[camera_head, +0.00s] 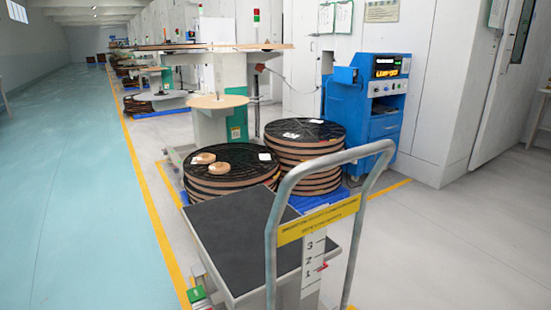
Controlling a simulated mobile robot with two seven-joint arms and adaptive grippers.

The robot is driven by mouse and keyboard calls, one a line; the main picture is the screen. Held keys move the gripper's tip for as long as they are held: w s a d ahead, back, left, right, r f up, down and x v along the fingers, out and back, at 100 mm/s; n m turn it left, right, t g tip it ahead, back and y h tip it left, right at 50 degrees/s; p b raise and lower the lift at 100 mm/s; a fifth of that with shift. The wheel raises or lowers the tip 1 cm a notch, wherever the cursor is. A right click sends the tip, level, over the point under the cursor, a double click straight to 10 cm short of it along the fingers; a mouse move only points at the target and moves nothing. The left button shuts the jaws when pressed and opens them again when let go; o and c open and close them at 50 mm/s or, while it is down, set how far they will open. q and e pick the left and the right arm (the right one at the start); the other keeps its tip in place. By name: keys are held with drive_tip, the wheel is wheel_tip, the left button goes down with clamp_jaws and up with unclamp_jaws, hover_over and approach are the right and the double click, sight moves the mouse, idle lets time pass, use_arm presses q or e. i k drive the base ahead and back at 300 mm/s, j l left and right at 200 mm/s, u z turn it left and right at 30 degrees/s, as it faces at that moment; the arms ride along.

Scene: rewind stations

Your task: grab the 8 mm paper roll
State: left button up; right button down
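Two small tan paper rolls, one at the back (203,158) and one in front of it (217,168), lie flat on top of the left stack of large dark reels (255,178). They sit close together near the left side of the stack top. I cannot read any width on them, so I cannot tell which is the 8 mm roll. Neither of my grippers is in view.
A cart with a dark flat top (235,235) and a grey handle (271,250) stands in front of the stacks. A second reel stack (305,135) is behind right, near a blue machine (372,105). The teal aisle (70,200) on the left is clear.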

sight(219, 168)
drive_tip(key=j+z, duration=0.2)
drive_tip(key=j, duration=0.95)
drive_tip(key=j+z, duration=0.25)
drive_tip(key=j, duration=0.9)
drive_tip(key=i+j, duration=0.1)
drive_tip(key=j, duration=0.3)
drive_tip(key=i+j+z, duration=0.15)
drive_tip(key=j, duration=0.6)
drive_tip(key=i+j+z, duration=0.1)
drive_tip(key=j, duration=0.25)
drive_tip(key=i+j+z, duration=0.1)
drive_tip(key=j, duration=0.25)
drive_tip(key=i+j, duration=0.25)
drive_tip(key=j, duration=0.15)
drive_tip(key=i+j+z, duration=0.15)
drive_tip(key=j, duration=0.2)
drive_tip(key=i+j+z, duration=0.1)
drive_tip(key=j, duration=0.3)
drive_tip(key=i+j+z, duration=0.1)
drive_tip(key=j, duration=0.3)
drive_tip(key=i+j, duration=0.15)
drive_tip(key=j, duration=0.2)
drive_tip(key=i+j+z, duration=0.15)
drive_tip(key=j, duration=0.2)
drive_tip(key=i+j, duration=0.15)
drive_tip(key=j, duration=0.25)
